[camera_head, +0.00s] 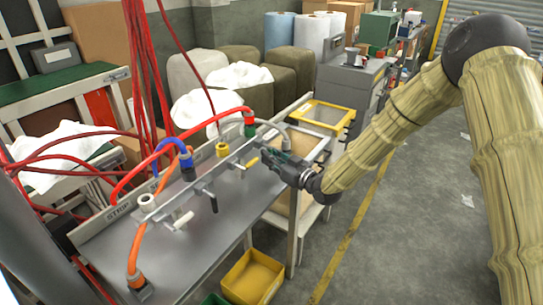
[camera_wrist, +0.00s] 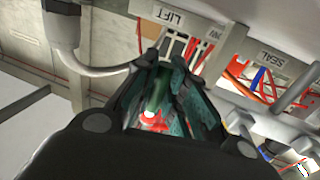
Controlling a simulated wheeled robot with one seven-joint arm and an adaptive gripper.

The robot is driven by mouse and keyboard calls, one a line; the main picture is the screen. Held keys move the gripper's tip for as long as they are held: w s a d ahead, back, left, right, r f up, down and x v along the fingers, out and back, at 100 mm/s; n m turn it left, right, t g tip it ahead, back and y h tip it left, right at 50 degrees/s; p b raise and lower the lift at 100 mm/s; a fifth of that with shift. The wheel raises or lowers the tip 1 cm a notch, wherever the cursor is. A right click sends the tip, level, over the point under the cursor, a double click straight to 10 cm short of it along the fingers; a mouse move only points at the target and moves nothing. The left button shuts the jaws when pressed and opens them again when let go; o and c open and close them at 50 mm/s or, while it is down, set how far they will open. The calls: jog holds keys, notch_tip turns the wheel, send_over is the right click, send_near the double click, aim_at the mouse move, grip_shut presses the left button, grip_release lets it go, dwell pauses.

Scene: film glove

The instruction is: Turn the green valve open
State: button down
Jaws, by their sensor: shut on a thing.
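The valve rail (camera_head: 205,178) runs along the back of a grey metal bench. Its handles include a white one (camera_head: 183,220), a black one (camera_head: 212,203) and a yellow one (camera_head: 251,163). My gripper (camera_head: 268,153) is at the rail's far right end, beyond the yellow handle. In the wrist view, my gripper (camera_wrist: 164,72) is closed around a green valve handle (camera_wrist: 157,92), which lies lengthwise between the fingers. The fingers hide most of this handle in the head view. A label reading LIFT (camera_wrist: 168,16) is just beyond the fingertips.
Colored fittings with hoses rise from the rail, including a green collar (camera_head: 250,130) on a red hose and a blue one (camera_head: 186,160). A yellow bin (camera_head: 252,277) is on the floor below the bench. Open floor lies to the right.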

dwell(0.3)
jog(key=c, duration=1.5)
grip_release()
jog(key=shift+o, duration=0.2)
jog(key=shift+s+d, duration=0.1)
jog(key=v, duration=1.1)
jog(key=shift+s+d, duration=0.25)
jog(key=shift+s, duration=0.05)
